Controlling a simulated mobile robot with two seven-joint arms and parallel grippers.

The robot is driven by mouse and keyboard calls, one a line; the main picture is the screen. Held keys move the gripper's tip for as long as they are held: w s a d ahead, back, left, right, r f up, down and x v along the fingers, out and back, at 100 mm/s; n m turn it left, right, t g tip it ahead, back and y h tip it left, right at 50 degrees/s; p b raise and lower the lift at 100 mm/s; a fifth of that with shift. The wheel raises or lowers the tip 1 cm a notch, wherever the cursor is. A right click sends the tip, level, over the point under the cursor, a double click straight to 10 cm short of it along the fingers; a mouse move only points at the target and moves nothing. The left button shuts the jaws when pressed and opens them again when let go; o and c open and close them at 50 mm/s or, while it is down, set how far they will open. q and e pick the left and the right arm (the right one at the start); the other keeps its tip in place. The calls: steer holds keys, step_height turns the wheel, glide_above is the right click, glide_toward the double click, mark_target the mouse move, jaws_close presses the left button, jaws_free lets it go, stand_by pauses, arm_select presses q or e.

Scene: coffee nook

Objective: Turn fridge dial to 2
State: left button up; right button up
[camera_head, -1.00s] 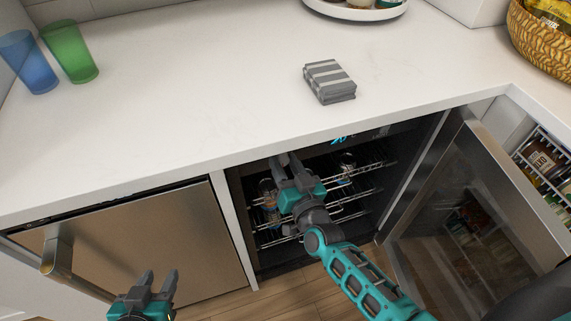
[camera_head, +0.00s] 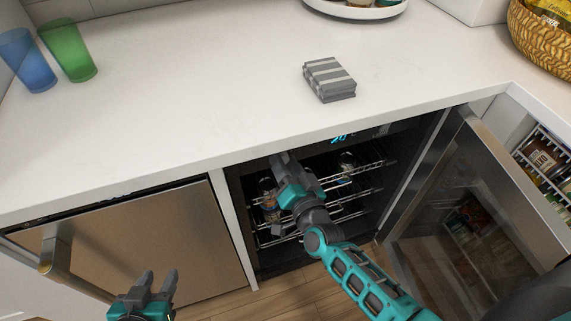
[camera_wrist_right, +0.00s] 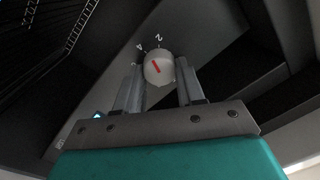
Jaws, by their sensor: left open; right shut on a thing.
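The fridge dial (camera_wrist_right: 158,68) is a pale round knob with a red mark, seen in the right wrist view. The digits 4 and 2 show beyond its upper edge. The red mark slants from upper left to lower right, and its upper-left end lines up roughly with the 4. My right gripper (camera_wrist_right: 159,80) is shut on the dial, one finger on each side. In the head view my right gripper (camera_head: 279,163) reaches inside the open fridge (camera_head: 264,242), where the dial is hidden. My left gripper (camera_head: 156,283) is open and empty at the lower left.
The fridge door (camera_head: 465,220) stands open on the right. Wire racks (camera_head: 355,195) hold jars (camera_head: 347,162) inside. A closed steel appliance door (camera_head: 150,245) with a handle (camera_head: 52,255) is on the left. A striped grey stack (camera_head: 329,80) lies on the white counter (camera_head: 190,90) above.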

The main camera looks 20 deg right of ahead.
arm_select(q)
steer(key=shift+w+d+b, duration=0.25)
steer(key=shift+b, duration=0.2)
arm_select(e)
steer(key=m, duration=0.4)
steer(key=shift+m, duration=0.4)
steer(key=o, duration=1)
arm_select(q)
steer(key=shift+f, duration=0.1)
arm_select(e)
steer(key=shift+o, duration=0.2)
steer(key=shift+f, duration=0.1)
arm_select(q)
steer(key=shift+s, duration=0.1)
arm_select(e)
steer(key=shift+s, duration=0.1)
